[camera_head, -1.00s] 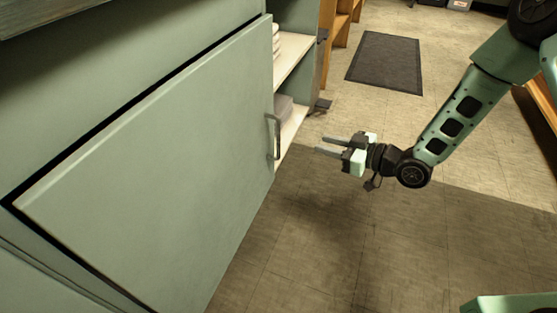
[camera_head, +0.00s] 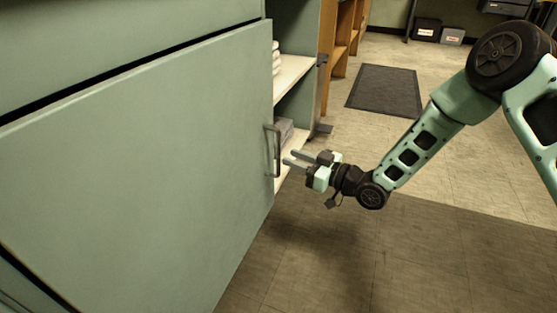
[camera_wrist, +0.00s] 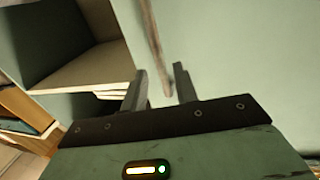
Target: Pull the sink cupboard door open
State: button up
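The sink cupboard door (camera_head: 140,160) is a large green panel filling the left of the head view. In the wrist view the handle (camera_wrist: 154,45) shows as a blurred bar ahead of and between the spread fingertips (camera_wrist: 160,80). Nothing is held.
Open shelves (camera_head: 292,75) with folded white items and a grey box (camera_head: 284,130) lie just right of the door. A wooden shelf unit (camera_head: 340,40) stands beyond. A dark mat (camera_head: 385,90) lies on the floor. The floor before the door is clear.

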aim_at(278, 173)
jog(key=shift+b+x, duration=1)
jog(key=shift+x, duration=1.8)
grip_shut()
